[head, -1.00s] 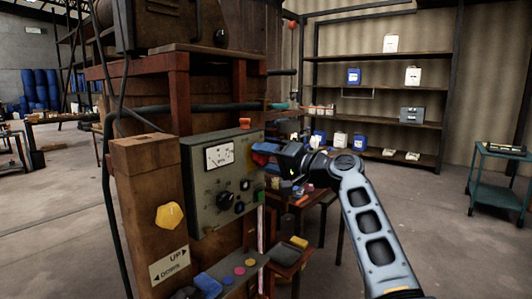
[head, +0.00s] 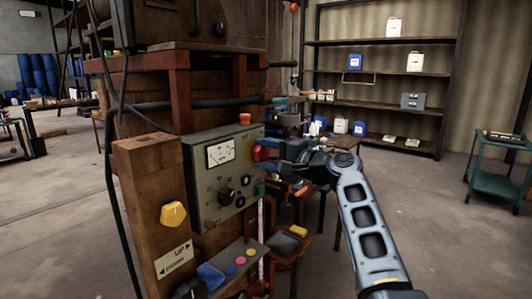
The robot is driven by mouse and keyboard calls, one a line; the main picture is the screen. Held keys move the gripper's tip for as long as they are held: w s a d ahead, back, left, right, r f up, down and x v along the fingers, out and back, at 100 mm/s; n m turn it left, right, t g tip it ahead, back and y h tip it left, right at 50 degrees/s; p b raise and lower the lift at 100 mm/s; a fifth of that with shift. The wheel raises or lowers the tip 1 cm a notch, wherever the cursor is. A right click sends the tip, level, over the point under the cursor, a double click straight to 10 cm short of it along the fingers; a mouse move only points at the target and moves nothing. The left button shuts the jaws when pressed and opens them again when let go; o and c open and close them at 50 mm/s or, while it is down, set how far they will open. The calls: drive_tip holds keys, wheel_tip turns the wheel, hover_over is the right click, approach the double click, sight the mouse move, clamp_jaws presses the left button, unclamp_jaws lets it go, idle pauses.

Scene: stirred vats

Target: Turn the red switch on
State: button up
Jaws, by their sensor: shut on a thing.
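A grey control box (head: 205,206) is fixed to the wooden post and frame left of the middle. Its front carries a white dial gauge (head: 220,153), dark knobs (head: 226,195) and a small green part (head: 259,189). The red switch (head: 261,153) shows at the box's right upper side. My gripper (head: 264,154) reaches it from the right, with one blue finger above the red part and one below. It is shut on the red switch. The exact contact and the switch's on or off position are too small to tell.
An orange-red cap (head: 245,118) sits on top of the box. A ledge with coloured buttons (head: 240,260) lies below. Shelves (head: 380,105) and a green cart (head: 492,150) stand at right.

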drive_tip(key=shift+d, duration=0.1)
drive_tip(key=o, duration=1)
drive_tip(key=shift+o, duration=0.2)
drive_tip(key=b+v, duration=0.1)
drive_tip(key=v, duration=0.6)
drive_tip(key=shift+s+d, duration=0.25)
